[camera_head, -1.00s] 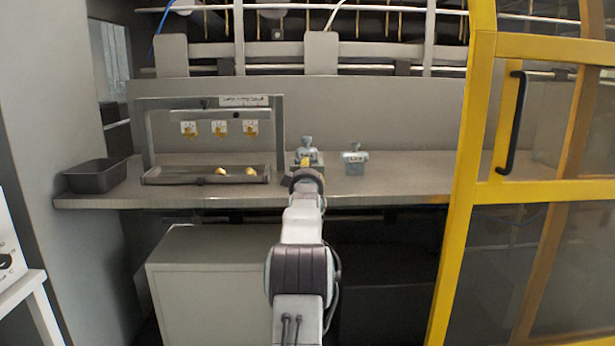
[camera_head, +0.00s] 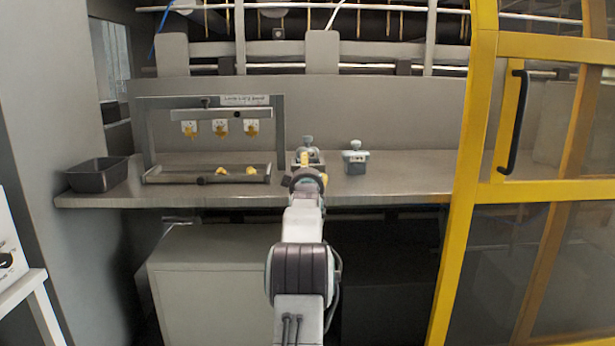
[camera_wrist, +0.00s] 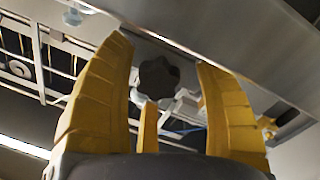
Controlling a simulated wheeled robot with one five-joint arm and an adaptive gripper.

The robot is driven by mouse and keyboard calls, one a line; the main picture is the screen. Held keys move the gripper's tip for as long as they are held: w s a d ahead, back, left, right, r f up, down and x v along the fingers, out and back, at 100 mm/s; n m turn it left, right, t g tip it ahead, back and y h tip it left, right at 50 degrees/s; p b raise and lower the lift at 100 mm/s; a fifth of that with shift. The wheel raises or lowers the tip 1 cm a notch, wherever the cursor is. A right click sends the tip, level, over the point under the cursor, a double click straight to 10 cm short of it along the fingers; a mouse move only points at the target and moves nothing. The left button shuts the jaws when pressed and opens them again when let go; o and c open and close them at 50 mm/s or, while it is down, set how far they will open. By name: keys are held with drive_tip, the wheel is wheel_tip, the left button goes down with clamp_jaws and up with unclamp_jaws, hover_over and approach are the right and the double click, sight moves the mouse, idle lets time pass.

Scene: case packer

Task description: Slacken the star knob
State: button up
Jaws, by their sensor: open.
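A dark star knob (camera_wrist: 158,77) shows in the wrist view, between the two yellow fingers of my gripper (camera_wrist: 162,55). The fingers are open and a gap shows on both sides of the knob. A pale bracket lies around and below it. A narrow yellow piece (camera_wrist: 148,128) stands between the fingers; I cannot tell what it belongs to. In the head view my gripper (camera_head: 303,161) is at a small grey fixture (camera_head: 307,144) on the counter and partly hides it. The knob cannot be made out there.
A second small grey fixture (camera_head: 355,157) stands to the right on the counter (camera_head: 410,175). A frame with hanging tags and a shallow tray (camera_head: 180,179) is on the left, then a dark bin (camera_head: 97,176). A yellow guard door (camera_head: 470,190) closes off the right side.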

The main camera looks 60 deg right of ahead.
drive_tip(key=shift+s+a, duration=0.1)
drive_tip(key=v, duration=1.1)
drive_tip(key=shift+s+a, duration=0.15)
drive_tip(key=shift+a, duration=0.2)
drive_tip(key=shift+d+r, duration=0.1)
